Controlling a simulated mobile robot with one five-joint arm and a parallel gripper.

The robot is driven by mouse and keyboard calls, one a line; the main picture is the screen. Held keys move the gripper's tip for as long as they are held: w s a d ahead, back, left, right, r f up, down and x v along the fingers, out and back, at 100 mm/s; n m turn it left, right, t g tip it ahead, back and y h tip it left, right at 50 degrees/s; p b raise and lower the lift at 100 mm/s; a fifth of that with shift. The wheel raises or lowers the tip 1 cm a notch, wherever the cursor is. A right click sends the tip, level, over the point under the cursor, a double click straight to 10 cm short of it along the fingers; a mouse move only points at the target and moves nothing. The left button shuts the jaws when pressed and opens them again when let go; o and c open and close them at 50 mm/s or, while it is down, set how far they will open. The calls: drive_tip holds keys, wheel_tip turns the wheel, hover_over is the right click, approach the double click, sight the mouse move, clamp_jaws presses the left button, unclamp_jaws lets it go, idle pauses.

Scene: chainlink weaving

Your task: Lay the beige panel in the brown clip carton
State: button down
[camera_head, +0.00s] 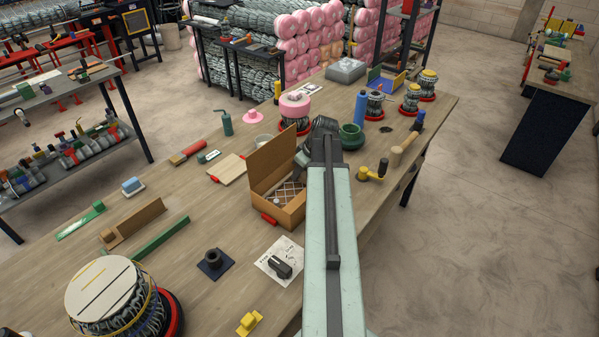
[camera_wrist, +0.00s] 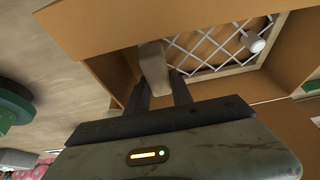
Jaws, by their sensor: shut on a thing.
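The brown clip carton (camera_head: 259,178) stands open on the workbench with its back flap up. It also shows in the wrist view (camera_wrist: 110,28). The beige panel (camera_head: 291,191), a pale frame with wire mesh, is inside the carton; its mesh and lower rail show in the wrist view (camera_wrist: 236,70). A white knob (camera_wrist: 251,41) is at the mesh's far end. My gripper (camera_wrist: 158,82) is at the carton's opening, shut on a pale beige piece that appears to be part of the panel. Whether the panel rests flat on the carton floor is hard to tell.
A green pot (camera_head: 352,137) stands right of the carton. A pink-topped wire roll (camera_head: 294,106) stands behind it. A pale board (camera_head: 226,168) lies to the left, and a red piece (camera_head: 269,219) lies at the carton's front. A black-handled item on white paper (camera_head: 280,266) is nearer.

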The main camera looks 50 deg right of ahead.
drive_tip(key=shift+f+b, duration=0.35)
drive_tip(key=shift+f, duration=0.05)
drive_tip(key=c, duration=1.1)
unclamp_jaws()
drive_tip(key=shift+o, duration=0.2)
drive_tip(key=p+v, duration=0.6)
drive_tip(key=v, duration=0.1)
drive_tip(key=shift+w+r+p, duration=0.1)
drive_tip(key=shift+r+p, duration=0.05)
drive_tip(key=shift+p, duration=0.25)
drive_tip(key=shift+s+r+p, duration=0.3)
drive_tip(key=shift+r+p, duration=0.1)
drive_tip(key=shift+f, duration=0.1)
